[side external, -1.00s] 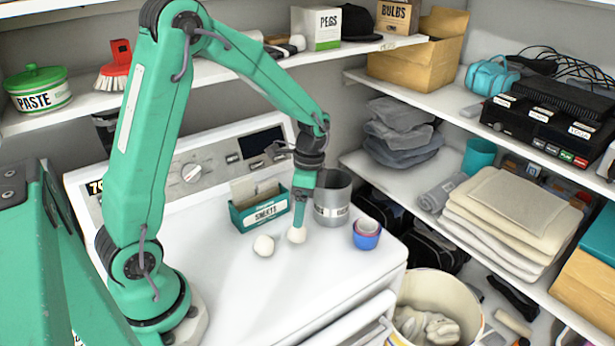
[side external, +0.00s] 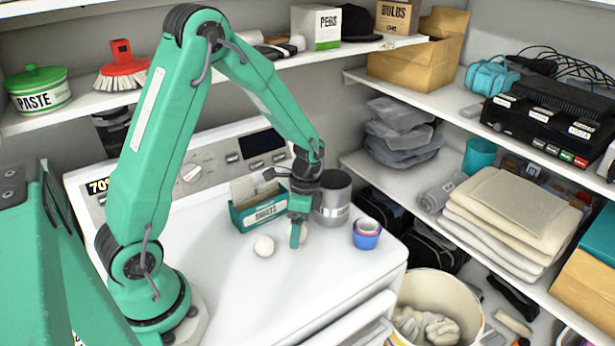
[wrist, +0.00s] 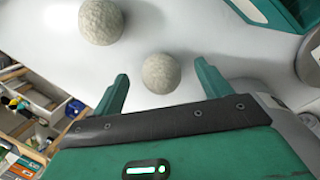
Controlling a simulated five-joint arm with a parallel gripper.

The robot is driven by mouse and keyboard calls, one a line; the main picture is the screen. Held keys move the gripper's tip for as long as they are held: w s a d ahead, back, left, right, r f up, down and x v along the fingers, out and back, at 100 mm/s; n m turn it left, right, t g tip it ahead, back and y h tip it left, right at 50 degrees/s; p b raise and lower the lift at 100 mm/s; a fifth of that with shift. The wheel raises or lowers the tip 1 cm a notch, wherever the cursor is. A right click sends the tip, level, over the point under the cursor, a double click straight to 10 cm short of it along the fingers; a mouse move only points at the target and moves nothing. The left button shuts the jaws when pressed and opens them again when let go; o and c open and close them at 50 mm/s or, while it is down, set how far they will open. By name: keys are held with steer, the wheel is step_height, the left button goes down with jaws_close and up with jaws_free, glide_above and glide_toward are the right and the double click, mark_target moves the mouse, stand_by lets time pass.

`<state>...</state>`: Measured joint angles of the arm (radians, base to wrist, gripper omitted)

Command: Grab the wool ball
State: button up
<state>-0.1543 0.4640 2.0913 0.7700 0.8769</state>
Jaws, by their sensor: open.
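Two off-white wool balls rest on the white machine top. One ball (side external: 264,246) is in the open at the left in the side view and shows at the top left of the wrist view (wrist: 101,21). The other ball (side external: 304,236) is mostly hidden behind my fingers in the side view. In the wrist view this ball (wrist: 161,74) lies between the two green fingertips, with a visible gap on each side. My gripper (side external: 296,236) is open and low over the machine top; it also shows in the wrist view (wrist: 162,76). Contact with the ball cannot be told.
A teal sheets box (side external: 262,210) stands behind the balls. A grey metal can (side external: 333,200) and blue nested cups (side external: 366,240) stand to the right. The front of the machine top (side external: 260,290) is clear. A white bucket (side external: 468,312) stands below its right edge.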

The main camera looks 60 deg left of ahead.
stand_by(0.3)
steer(key=c, duration=1.1)
steer(key=shift+o, duration=0.2)
steer(key=shift+r, duration=0.15)
steer(key=shift+r, duration=0.8)
step_height(320, 180, up, 2)
steer(key=shift+r, duration=0.1)
steer(key=s+d+r, duration=0.4)
steer(key=d+r, duration=0.3)
steer(key=d, duration=0.3)
steer(key=shift+s+d+y, duration=0.2)
steer(key=shift+d+y, duration=0.2)
